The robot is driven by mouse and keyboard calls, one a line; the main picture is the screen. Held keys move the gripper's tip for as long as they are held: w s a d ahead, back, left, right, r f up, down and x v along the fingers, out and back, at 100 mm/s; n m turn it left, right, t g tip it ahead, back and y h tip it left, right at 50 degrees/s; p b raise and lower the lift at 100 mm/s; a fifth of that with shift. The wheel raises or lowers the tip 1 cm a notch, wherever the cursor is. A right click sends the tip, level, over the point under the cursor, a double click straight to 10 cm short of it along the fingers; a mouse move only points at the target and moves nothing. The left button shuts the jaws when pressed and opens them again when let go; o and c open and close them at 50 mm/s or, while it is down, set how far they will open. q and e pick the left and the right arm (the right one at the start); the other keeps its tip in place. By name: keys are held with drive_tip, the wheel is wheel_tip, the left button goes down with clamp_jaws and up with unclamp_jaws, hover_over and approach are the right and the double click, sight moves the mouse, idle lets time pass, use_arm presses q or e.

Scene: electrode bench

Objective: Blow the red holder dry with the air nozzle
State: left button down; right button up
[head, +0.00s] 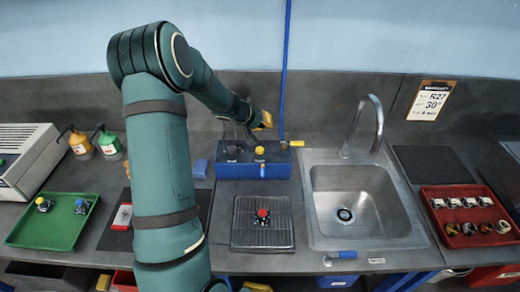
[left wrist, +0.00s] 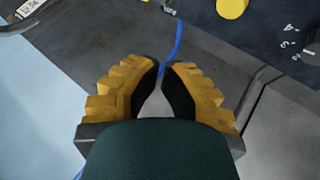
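The red holder (head: 263,214), a small dark piece with a red top, stands on a wire rack (head: 248,241) left of the sink in the head view. A blue handle with a grey end (head: 344,254) sits at the counter's front edge below the sink; it may be the air nozzle, but I cannot be sure. My left gripper (head: 266,121) is above the back of the blue box, near the wall.
A blue box (head: 228,172) with black and yellow knobs stands behind the rack. A blue pipe (head: 285,70) runs down the wall. The sink (head: 395,228) is right of the rack. A green tray (head: 35,237) and a red tray (head: 465,242) hold small parts.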

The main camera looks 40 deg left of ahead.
use_arm(q)
drive_tip(key=b, duration=0.4)
hover_over(263, 149)
wheel_tip(263, 149, down, 5)
drive_tip(key=shift+f, duration=0.15)
drive_tip(key=shift+f+b, duration=0.55)
drive_tip(key=shift+f, duration=0.5)
drive_tip(key=shift+f, duration=0.15)
drive_tip(key=shift+f, duration=0.25)
idle(0.4)
drive_tip(key=shift+f, duration=0.7)
idle(0.7)
drive_tip(key=shift+r, duration=0.1)
drive_tip(key=shift+r+p, duration=1)
drive_tip(key=shift+p, duration=0.55)
